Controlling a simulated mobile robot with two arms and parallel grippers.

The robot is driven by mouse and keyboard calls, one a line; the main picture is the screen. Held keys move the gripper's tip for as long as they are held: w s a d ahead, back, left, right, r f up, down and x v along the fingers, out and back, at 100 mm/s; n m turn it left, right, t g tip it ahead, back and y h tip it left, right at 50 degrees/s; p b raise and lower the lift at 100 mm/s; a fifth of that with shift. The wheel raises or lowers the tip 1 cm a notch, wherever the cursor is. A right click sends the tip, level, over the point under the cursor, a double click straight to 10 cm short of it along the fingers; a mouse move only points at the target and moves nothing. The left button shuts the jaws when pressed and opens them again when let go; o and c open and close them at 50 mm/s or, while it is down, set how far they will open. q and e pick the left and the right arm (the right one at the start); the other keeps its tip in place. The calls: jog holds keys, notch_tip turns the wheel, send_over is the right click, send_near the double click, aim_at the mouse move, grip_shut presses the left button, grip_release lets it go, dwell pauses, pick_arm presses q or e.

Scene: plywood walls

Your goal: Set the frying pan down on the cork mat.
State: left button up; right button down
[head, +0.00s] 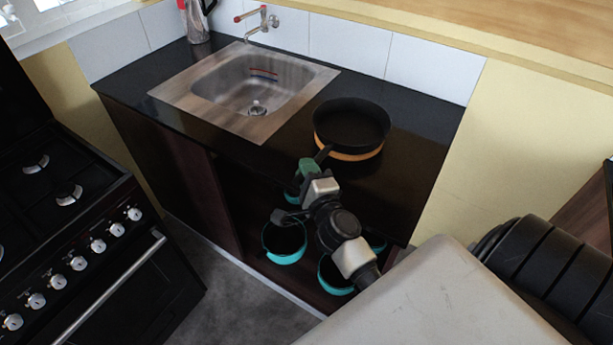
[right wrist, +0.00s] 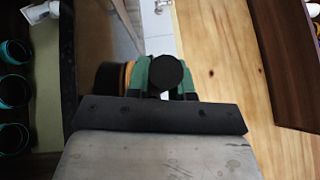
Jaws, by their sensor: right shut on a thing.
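The black frying pan (head: 351,115) is level over the right part of the dark counter. My right gripper (head: 318,162) is shut on the pan's handle at the counter's front edge. In the right wrist view the green fingers (right wrist: 166,76) close around the black handle, seen end-on. My left gripper is not in view.
A steel sink (head: 252,88) is set in the counter left of the pan, with a tap (head: 262,20) on the wall. Teal pots (head: 284,243) stand in the open shelf below. A black stove (head: 75,220) is at the left. The counter right of the pan is clear.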

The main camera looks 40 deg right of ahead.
jog(key=shift+f, duration=0.25)
jog(key=c, duration=1.4)
grip_release()
jog(key=shift+f, duration=0.2)
jog(key=o, duration=0.4)
jog(key=shift+r, duration=0.1)
